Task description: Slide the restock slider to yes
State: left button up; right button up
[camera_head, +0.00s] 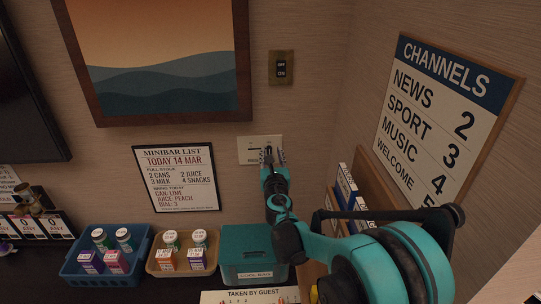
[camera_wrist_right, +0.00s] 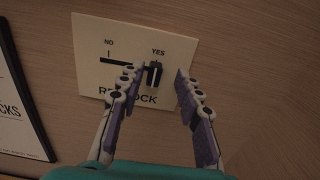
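The restock slider plate (camera_wrist_right: 92,72) is a cream panel on the wall with NO at its left and YES at its right. Its dark slider knob (camera_wrist_right: 153,74) stands below YES, at the right end of the slot. The plate also shows in the head view (camera_head: 246,144), partly hidden by my right gripper (camera_head: 271,156). In the wrist view my right gripper (camera_wrist_right: 156,78) is open, with its fingertips on either side of the knob. The left finger is close to the knob; the right one is clearly apart from it. I cannot tell whether either touches. My left gripper is not in view.
A framed minibar list (camera_head: 178,177) hangs left of the plate, and a switch (camera_head: 281,68) sits above it. Below are a blue tray (camera_head: 70,268), a tan tray (camera_head: 155,268) and a teal box (camera_head: 240,240). A channels board (camera_head: 440,120) is on the right wall.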

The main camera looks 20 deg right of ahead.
jog(key=v, duration=1.2)
dwell(0.3)
